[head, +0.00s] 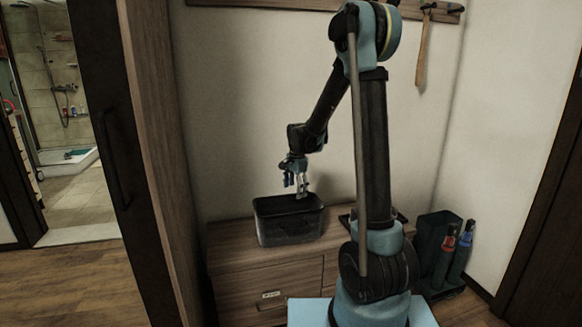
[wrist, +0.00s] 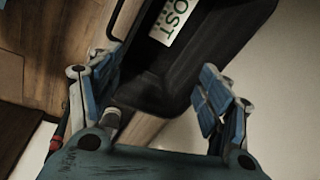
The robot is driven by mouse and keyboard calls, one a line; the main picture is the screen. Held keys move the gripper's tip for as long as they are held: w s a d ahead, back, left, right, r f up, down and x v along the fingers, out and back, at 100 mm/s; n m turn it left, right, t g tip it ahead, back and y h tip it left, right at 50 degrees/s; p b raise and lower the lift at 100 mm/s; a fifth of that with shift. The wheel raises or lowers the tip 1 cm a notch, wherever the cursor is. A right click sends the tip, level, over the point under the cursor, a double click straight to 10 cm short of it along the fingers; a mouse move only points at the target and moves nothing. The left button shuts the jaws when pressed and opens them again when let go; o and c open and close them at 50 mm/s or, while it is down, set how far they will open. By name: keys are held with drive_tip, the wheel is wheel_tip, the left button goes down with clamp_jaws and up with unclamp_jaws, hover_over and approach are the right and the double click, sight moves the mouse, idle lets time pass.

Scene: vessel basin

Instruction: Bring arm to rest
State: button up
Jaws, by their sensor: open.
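My gripper (head: 297,190) hangs from my bent arm, pointing down above a dark open-topped basin (head: 288,238) in the head view. The basin stands on a wooden cabinet top. In the wrist view my gripper (wrist: 160,88) has its two blue-padded fingers spread wide apart, with nothing held between them. The dark basin also shows beyond the fingers in the wrist view (wrist: 240,40), with a white label (wrist: 176,20) ending in "OST" inside it. The rest of the basin's inside is hidden in the head view.
The wooden cabinet (head: 235,265) has drawers and stands against a pale wall. A dark holder (head: 432,240) with red-and-blue items stands at right. A wall rail above carries a hanging wooden shoehorn-like item (head: 422,55). A dark sliding door (head: 115,150) and open floor lie left.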

drive_tip(key=s+d+r+n+t, duration=0.2)
drive_tip(key=s+d+r+n, duration=0.3)
drive_tip(key=s+d+r, duration=0.45)
drive_tip(key=s+d+r+n+t, duration=0.35)
drive_tip(key=s+d+n, duration=0.35)
drive_tip(key=s, duration=0.6)
drive_tip(key=s+f+g, duration=0.5)
drive_tip(key=s+f, duration=0.5)
drive_tip(key=s, duration=0.5)
drive_tip(key=shift+s+d+f, duration=0.2)
drive_tip(key=shift+d+f, duration=0.2)
